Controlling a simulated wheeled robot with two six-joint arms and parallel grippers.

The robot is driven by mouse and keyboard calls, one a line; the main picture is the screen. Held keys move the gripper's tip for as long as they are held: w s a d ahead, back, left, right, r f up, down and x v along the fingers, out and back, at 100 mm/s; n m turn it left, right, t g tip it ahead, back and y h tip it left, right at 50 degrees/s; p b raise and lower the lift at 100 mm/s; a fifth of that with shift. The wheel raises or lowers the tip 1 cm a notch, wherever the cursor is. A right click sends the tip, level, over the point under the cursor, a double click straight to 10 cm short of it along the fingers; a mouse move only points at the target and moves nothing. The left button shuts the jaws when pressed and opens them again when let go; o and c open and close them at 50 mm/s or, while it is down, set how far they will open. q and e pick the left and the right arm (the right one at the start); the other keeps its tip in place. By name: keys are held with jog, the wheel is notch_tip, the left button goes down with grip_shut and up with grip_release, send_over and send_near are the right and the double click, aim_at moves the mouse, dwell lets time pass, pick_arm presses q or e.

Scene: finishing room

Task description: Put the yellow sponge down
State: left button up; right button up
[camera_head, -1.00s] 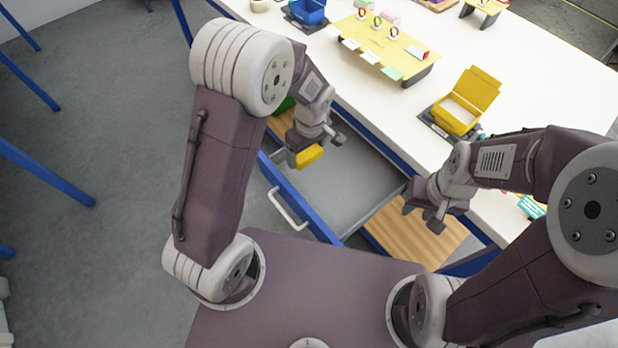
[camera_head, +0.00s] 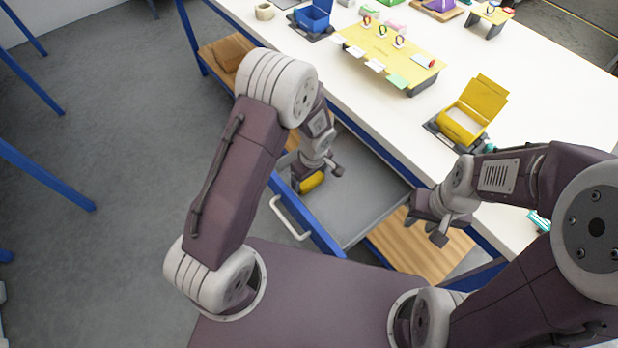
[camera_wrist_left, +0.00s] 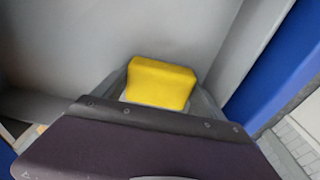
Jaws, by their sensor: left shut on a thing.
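The yellow sponge (camera_head: 312,181) is held by my left gripper (camera_head: 316,176), inside or just above the open grey drawer (camera_head: 365,205), near its front left corner. In the left wrist view the sponge (camera_wrist_left: 160,83) sticks out beyond the dark gripper body, with the grey drawer floor and wall around it. I cannot tell whether the sponge touches the drawer floor.
The drawer's blue front with a white handle (camera_head: 290,217) faces me. The white table top (camera_head: 390,110) behind bears a yellow open box (camera_head: 465,120), a yellow board on stands (camera_head: 390,55) and a blue bin (camera_head: 315,18). The drawer's middle is clear.

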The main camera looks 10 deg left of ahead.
aim_at(312, 181)
pick_arm(q)
jog(key=shift+f, duration=0.15)
jog(key=o, duration=1.3)
jog(key=shift+r, duration=0.35)
notch_tip(312, 181, up, 12)
jog(key=s+d+p, duration=0.1)
jog(key=p, duration=0.1)
jog(key=s+a+r+m+p, duration=0.1)
jog(key=s+a+r+m, duration=0.1)
jog(key=s+m, duration=0.1)
jog(key=s+a+r+m+p, duration=0.1)
jog(key=s+a+r+m, duration=0.1)
jog(key=s, duration=0.3)
jog(key=s+a+r+m+h+p, duration=0.1)
jog(key=s+a+r+m+p, duration=0.1)
jog(key=s+a+r+m, duration=0.1)
jog(key=shift+s+m, duration=0.55)
jog(key=shift+m, duration=0.55)
